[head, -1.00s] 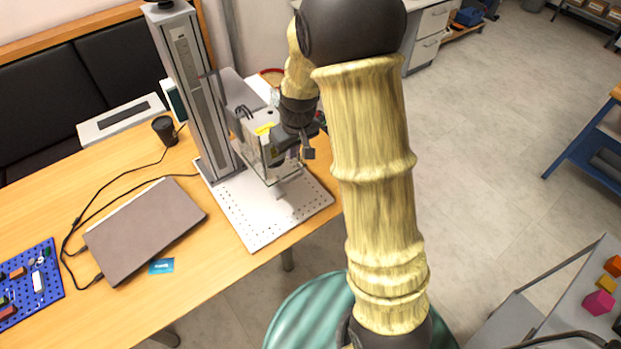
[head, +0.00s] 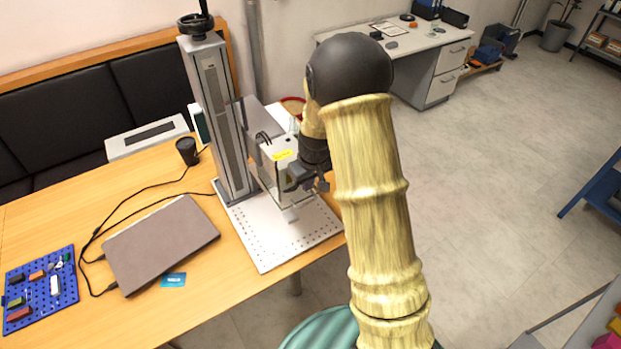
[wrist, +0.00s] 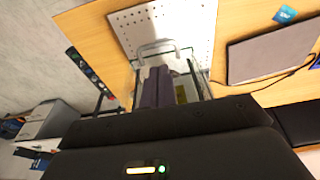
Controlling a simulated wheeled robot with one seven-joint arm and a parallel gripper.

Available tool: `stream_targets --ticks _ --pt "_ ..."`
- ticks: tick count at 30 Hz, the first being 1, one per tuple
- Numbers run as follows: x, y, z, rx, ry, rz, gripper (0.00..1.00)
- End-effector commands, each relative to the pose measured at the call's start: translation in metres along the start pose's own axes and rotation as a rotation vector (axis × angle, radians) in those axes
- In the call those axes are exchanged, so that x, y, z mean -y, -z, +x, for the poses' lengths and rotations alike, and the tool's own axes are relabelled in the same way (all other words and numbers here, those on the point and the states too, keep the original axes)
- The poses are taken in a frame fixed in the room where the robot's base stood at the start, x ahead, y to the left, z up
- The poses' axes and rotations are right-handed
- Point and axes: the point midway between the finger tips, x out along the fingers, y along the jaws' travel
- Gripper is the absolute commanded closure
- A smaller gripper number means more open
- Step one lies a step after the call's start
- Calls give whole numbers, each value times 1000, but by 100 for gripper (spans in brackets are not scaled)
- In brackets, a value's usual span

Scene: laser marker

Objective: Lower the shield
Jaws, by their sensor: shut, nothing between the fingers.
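The laser marker (head: 222,120) is a tall grey column with a light head box over a perforated white base plate (head: 262,247). The clear shield (head: 272,196) surrounds the space below the head box, above the plate. In the wrist view the shield (wrist: 197,78) shows greenish glass edges and a pale looped handle (wrist: 158,45) at its front. My gripper (head: 318,187) is at the right side of the head box. In the wrist view my gripper (wrist: 155,72) is shut and empty, with its tips just short of the handle in the picture. Contact with the shield cannot be told.
A closed laptop (head: 162,245), cables, a black cup (head: 187,151) and a blue pegboard (head: 40,288) with parts lie on the wooden table to the left. A white desk (head: 400,55) stands behind. Floor to the right is open.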

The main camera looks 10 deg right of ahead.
Motion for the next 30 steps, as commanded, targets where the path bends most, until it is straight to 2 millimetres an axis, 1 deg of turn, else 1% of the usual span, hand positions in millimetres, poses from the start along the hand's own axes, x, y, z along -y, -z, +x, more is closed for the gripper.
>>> stream_targets --ticks 9,15,20,27,28,30 --pt "1 0 43 3 2 -1 100" --pt "2 1 64 1 2 -2 100" --pt "2 1 72 0 1 -3 100" --pt "2 1 72 -1 1 -3 100" --pt "-10 -3 72 -1 0 3 100" --pt "-4 -1 73 -1 0 0 100"
